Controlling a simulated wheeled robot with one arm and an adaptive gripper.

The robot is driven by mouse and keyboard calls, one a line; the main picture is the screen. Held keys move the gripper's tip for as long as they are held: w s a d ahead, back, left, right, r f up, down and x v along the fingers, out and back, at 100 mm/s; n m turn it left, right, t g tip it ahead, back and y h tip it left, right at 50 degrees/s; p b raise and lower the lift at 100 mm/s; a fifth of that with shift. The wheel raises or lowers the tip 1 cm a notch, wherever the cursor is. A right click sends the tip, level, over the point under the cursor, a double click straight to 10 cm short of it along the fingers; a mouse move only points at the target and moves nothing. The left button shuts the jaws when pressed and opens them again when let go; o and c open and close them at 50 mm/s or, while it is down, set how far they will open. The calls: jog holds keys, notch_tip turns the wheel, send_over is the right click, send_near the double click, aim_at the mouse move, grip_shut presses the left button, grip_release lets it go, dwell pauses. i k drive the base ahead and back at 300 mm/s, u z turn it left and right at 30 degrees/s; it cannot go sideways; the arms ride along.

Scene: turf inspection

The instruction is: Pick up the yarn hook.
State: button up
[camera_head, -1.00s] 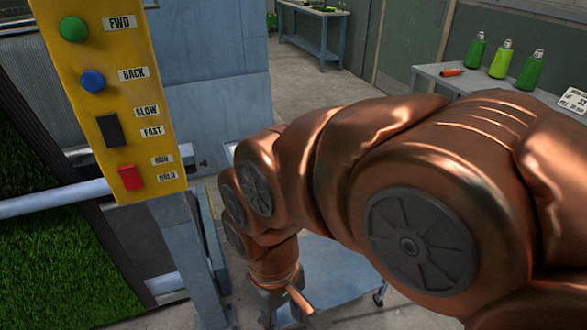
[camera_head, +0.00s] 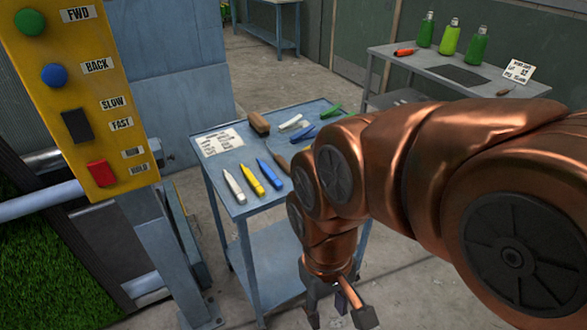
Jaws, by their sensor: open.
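I cannot clearly make out a yarn hook. A brown handle-like thing (camera_head: 281,162) on the blue tool cart (camera_head: 215,177) may be part of it; its right end runs towards my arm, which hides that part of the cart. My gripper (camera_head: 340,312) points down at the bottom of the view, in front of the cart's right side. Its fingers are spread with nothing between them, apart from the tools on the cart top.
The cart also bears white, yellow (camera_head: 251,180) and blue (camera_head: 269,173) tools, a brush (camera_head: 259,123) and a paper sheet (camera_head: 222,142). A yellow control panel (camera_head: 75,110) stands left. A grey table (camera_head: 440,68) with green bottles is at the back right.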

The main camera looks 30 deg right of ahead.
aim_at(285, 166)
jog(key=z, duration=0.6)
jog(key=i, duration=0.35)
jog(key=z, duration=2.15)
jog(key=k, duration=0.9)
jog(key=u, duration=2.45)
